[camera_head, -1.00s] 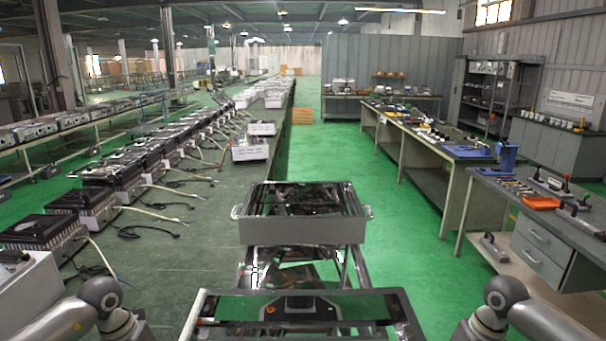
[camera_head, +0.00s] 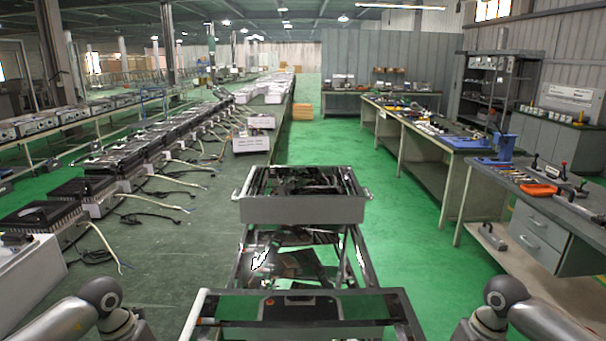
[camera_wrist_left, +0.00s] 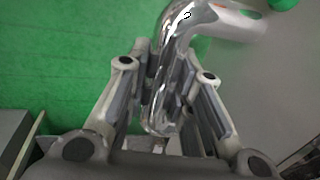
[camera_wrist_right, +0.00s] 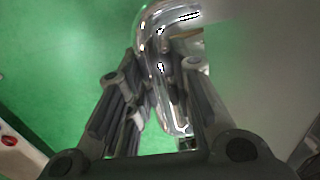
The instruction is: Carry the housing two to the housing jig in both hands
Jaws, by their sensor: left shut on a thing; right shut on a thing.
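The housing, which I take to be housing two, is an open metal frame (camera_head: 197,314) at the bottom middle of the head view, level between my arms. Its near part is cut off. In the left wrist view my left gripper (camera_wrist_left: 165,70) is shut on a bent chrome handle (camera_wrist_left: 160,107) beside a grey wall. In the right wrist view my right gripper (camera_wrist_right: 152,74) is shut on a similar chrome handle (camera_wrist_right: 165,88). Both grippers are out of clear sight in the head view. I cannot tell for certain which thing is the housing jig.
A grey open box (camera_head: 303,210) with side handles sits on a metal stand straight ahead. Heater units (camera_head: 110,168) with loose cables line the left. A workbench (camera_head: 500,185) with tools stands at the right. Green floor (camera_head: 410,240) is clear between stand and bench.

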